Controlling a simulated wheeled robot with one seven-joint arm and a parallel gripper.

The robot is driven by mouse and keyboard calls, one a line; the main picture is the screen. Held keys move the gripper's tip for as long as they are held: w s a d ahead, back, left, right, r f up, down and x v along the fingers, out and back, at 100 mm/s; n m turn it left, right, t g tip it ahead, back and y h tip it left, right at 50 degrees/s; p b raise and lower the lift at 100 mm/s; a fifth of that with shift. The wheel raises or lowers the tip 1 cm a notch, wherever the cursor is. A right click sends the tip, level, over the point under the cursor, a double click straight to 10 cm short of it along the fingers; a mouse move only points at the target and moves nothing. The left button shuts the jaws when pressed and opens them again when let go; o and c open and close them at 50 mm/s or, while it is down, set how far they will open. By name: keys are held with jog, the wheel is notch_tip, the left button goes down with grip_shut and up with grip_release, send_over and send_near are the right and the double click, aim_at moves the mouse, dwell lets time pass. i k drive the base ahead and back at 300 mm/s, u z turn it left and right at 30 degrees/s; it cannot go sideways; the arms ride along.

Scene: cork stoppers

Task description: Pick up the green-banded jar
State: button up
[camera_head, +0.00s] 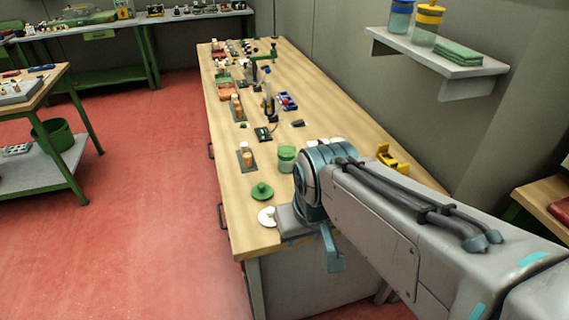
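A jar with a green band around its upper part (286,158) stands upright on the wooden workbench (310,95), left of my arm's wrist. It looks pale or clear below the band, and it is small in this view. My gripper (318,250) hangs at the end of my arm over the near end of the bench, nearer to the camera than the jar and apart from it. Its fingers are partly hidden by the wrist, so its opening is unclear. I see nothing held in it.
A green lid (262,191) and a white lid (267,216) lie left of my gripper. A dark stand with corks (246,156) is left of the jar. A yellow tool (392,158) lies behind my arm. A wall shelf (440,62) is at upper right.

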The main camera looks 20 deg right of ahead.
aim_at(286, 151)
jog(key=u, duration=0.75)
jog(key=k, duration=0.1)
jog(key=z, duration=1.55)
jog(key=i, duration=0.75)
jog(key=u, duration=0.25)
